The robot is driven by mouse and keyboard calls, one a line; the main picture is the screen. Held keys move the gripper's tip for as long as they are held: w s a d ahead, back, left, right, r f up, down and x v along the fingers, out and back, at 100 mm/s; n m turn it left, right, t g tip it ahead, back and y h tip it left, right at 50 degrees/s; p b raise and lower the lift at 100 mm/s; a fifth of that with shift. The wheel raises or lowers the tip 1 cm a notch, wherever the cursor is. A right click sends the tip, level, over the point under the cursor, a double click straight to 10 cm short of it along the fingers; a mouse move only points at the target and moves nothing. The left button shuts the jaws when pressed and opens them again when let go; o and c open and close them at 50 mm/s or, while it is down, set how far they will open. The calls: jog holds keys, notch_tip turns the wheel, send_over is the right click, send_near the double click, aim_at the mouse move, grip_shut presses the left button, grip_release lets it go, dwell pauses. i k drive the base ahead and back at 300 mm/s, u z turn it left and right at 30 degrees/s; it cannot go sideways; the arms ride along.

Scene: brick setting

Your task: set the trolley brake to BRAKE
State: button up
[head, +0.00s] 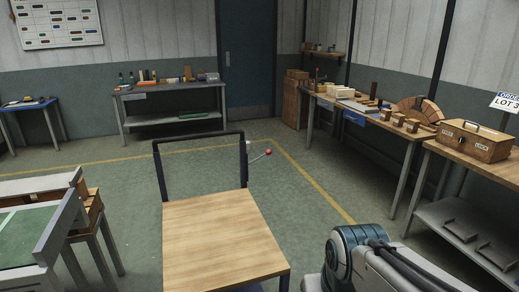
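The trolley (222,240) stands in front of me, with a light wooden top and a dark upright handle frame (199,139) at its far end. The brake lever (258,157) sits at the far right corner, by the right handle post. Part of my arm shows at the bottom right, to the right of the trolley. My gripper is out of view.
A green-topped bench (38,237) stands close on the left. A wooden box (474,142) sits on the right-hand bench, beyond it a bench with wooden blocks (399,119). A grey workbench (172,92) stands at the back. The floor right of the trolley is clear.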

aim_at(268, 151)
jog(key=z, duration=0.7)
jog(key=i, duration=1.1)
jog(key=z, duration=0.5)
jog(key=i, duration=1.05)
jog(key=u, duration=0.8)
jog(key=i, duration=0.6)
jog(key=u, duration=0.45)
